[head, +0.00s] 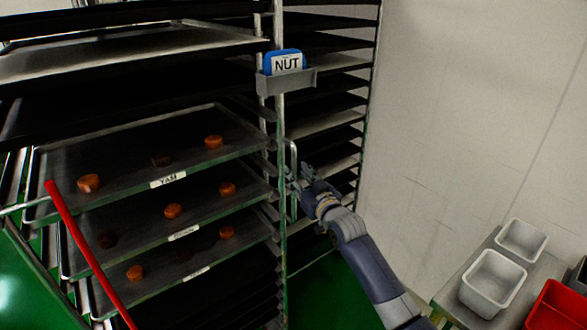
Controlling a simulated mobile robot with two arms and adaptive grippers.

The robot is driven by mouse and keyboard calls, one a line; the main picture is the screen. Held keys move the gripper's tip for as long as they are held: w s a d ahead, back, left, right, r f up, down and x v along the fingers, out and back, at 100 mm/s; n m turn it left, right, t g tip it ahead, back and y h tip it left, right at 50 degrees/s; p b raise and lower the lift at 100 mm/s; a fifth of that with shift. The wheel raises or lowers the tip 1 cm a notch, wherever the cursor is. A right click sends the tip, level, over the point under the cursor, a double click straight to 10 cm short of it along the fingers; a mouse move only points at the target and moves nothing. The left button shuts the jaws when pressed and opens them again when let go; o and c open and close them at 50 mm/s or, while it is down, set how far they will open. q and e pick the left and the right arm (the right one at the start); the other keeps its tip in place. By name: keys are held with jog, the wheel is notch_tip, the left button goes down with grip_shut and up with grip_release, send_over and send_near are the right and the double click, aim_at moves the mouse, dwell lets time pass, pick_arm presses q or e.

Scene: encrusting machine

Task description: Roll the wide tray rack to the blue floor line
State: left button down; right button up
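The wide tray rack (280,130) fills the left and middle of the head view, loaded with dark and metal trays. A blue card reading "NUT" (287,62) sits in a grey holder on its upright. A vertical metal handle (292,150) stands on the upright below the card. My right gripper (294,188) is at this handle, its fingers around or right beside it. Whether the fingers are closed on it is too small to tell. My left gripper is not in view. No blue floor line shows.
Several trays hold small round orange-brown pieces, such as the labelled tray (110,150). A red bar (80,240) crosses at the left. At the lower right a table holds white bins (492,283) and a red bin (558,308). A white wall (450,110) stands behind. Green floor (330,295) shows below.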

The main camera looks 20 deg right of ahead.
aim_at(295, 172)
jog(key=shift+w+a, duration=0.15)
jog(key=shift+w, duration=0.65)
jog(key=shift+w+a, duration=0.1)
jog(key=shift+w, duration=0.65)
grip_shut()
